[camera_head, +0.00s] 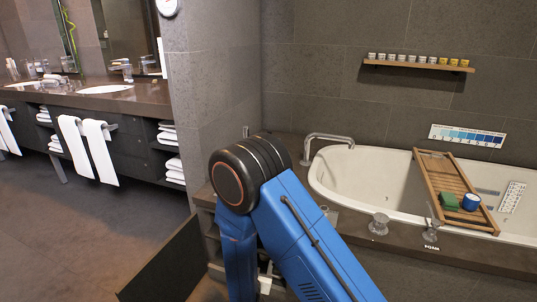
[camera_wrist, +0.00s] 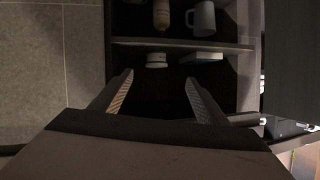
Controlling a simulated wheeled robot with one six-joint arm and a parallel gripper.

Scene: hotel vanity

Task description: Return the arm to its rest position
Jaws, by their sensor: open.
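My gripper (camera_wrist: 158,80) is open in the wrist view, and I see nothing between its two fingers. It points toward an open cabinet with a shelf (camera_wrist: 180,45). In the head view my blue arm is folded at the front, with its elbow high beside the wall corner. My gripper is mostly hidden behind the arm there.
The cabinet holds a bottle (camera_wrist: 161,14), a pale mug (camera_wrist: 202,18), a white jar (camera_wrist: 156,60) and a white box (camera_wrist: 204,57). Its dark door (camera_head: 165,265) stands open. A bathtub (camera_head: 375,180) with a wooden tray (camera_head: 440,172) is right. Floor at left is clear.

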